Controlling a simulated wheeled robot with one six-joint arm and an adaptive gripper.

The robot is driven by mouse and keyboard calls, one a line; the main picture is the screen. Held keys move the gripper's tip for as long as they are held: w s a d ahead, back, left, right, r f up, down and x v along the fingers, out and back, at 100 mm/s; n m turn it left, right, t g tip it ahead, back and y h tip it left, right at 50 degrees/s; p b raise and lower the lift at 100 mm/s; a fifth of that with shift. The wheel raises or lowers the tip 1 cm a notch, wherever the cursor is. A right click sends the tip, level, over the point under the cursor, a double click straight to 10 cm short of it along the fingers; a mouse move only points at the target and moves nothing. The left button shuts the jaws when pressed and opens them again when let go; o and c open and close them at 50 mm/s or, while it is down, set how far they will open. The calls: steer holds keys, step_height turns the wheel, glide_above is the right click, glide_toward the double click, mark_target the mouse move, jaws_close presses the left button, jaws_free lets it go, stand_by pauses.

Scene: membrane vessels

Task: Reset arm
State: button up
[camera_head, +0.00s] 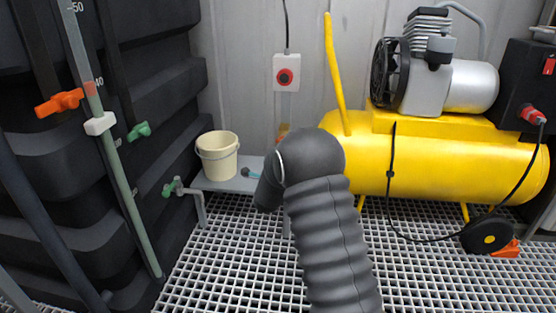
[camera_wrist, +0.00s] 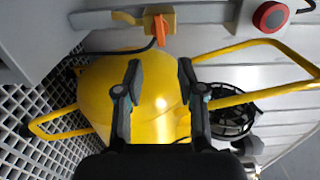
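My arm (camera_head: 325,215), in a ribbed dark sleeve, rises through the middle of the head view. Its bulk hides my gripper there. In the wrist view my gripper (camera_wrist: 160,80) is open, its two dark fingers apart with nothing between them. Behind the fingers lies the yellow compressor tank (camera_wrist: 110,95), which also shows at the right of the head view (camera_head: 445,165). I cannot tell the exact distance from the fingers to the tank.
A cream bucket (camera_head: 217,157) stands on a low grey shelf (camera_head: 240,183). Black tanks (camera_head: 150,80) with an orange-handled valve (camera_head: 60,103) fill the left. A red button box (camera_head: 286,73) is on the wall. An orange-handled valve (camera_wrist: 160,28) shows near the fingers. Floor grating (camera_head: 245,250) is open.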

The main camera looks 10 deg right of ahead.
steer(key=shift+s+a, duration=0.1)
steer(key=shift+s, duration=0.2)
